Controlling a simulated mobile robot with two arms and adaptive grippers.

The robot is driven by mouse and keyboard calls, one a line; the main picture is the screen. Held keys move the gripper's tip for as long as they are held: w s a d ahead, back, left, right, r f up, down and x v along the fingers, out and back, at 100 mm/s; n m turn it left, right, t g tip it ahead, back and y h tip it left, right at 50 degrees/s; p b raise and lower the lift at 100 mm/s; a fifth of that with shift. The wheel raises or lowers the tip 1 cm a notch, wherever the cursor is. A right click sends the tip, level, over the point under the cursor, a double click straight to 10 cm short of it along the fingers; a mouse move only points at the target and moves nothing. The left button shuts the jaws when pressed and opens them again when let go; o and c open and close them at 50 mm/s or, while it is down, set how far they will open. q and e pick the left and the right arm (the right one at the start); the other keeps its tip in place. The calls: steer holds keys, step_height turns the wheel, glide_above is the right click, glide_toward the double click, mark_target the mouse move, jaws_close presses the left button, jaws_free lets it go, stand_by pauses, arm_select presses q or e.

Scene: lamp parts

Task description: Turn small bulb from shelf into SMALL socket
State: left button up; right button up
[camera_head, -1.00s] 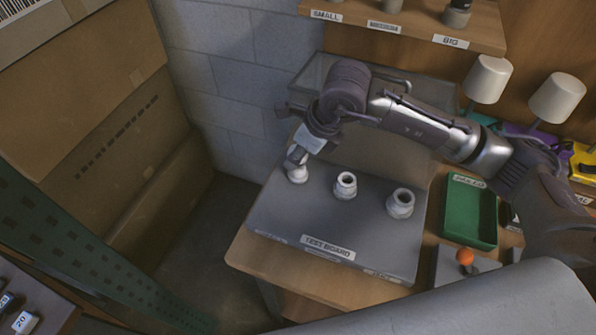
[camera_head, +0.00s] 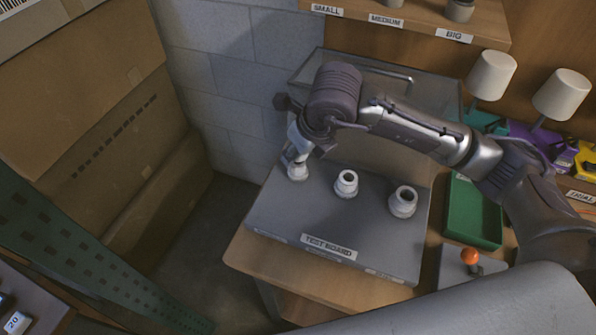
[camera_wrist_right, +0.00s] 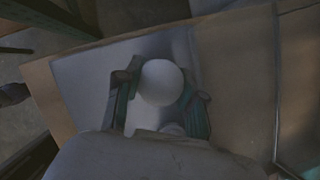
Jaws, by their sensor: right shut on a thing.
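My right gripper (camera_head: 297,155) is above the leftmost socket (camera_head: 298,172) on the grey test board (camera_head: 270,205). In the right wrist view the gripper (camera_wrist_right: 160,98) is shut on the round white bulb (camera_wrist_right: 162,82), with a finger on each side. The gripper hides most of the bulb in the head view, and I cannot tell how deep the bulb sits in the socket. Two more white sockets, the middle one (camera_head: 346,184) and the right one (camera_head: 402,202), stand open and empty on the board. My left gripper is not in view.
A wooden shelf (camera_head: 490,28) labelled SMALL, MEDIUM and BIG is above the board. A green tray (camera_head: 474,212) and a box with an orange knob (camera_head: 469,256) are to the right. Two white lamps (camera_head: 491,75) stand behind. Cardboard boxes (camera_head: 110,120) fill the left.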

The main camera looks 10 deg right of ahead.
steer(key=shift+s+f+m+h, duration=0.15)
steer(key=shift+m+h, duration=0.25)
steer(key=shift+m, duration=0.9)
steer(key=m+h+b, duration=0.1)
steer(key=m, duration=0.2)
steer(key=shift+a+f, duration=0.1)
steer(key=shift+a, duration=0.05)
steer(key=m+h, duration=0.1)
steer(key=m, duration=0.3)
steer(key=shift+h, duration=0.4)
steer(key=shift+r+m+p, duration=0.2)
steer(key=shift+m+p, duration=0.35)
steer(key=shift+m, duration=0.05)
steer(key=shift+m+g+h+p, duration=0.3)
steer(key=shift+m+h+p, duration=0.15)
steer(key=shift+m+p, duration=0.9)
steer(key=shift+m+g+h+p, duration=0.3)
steer(key=shift+m+h+p, duration=0.15)
steer(key=shift+m+p, duration=0.85)
steer(key=shift+p, duration=0.6)
steer(key=shift+f, duration=0.1)
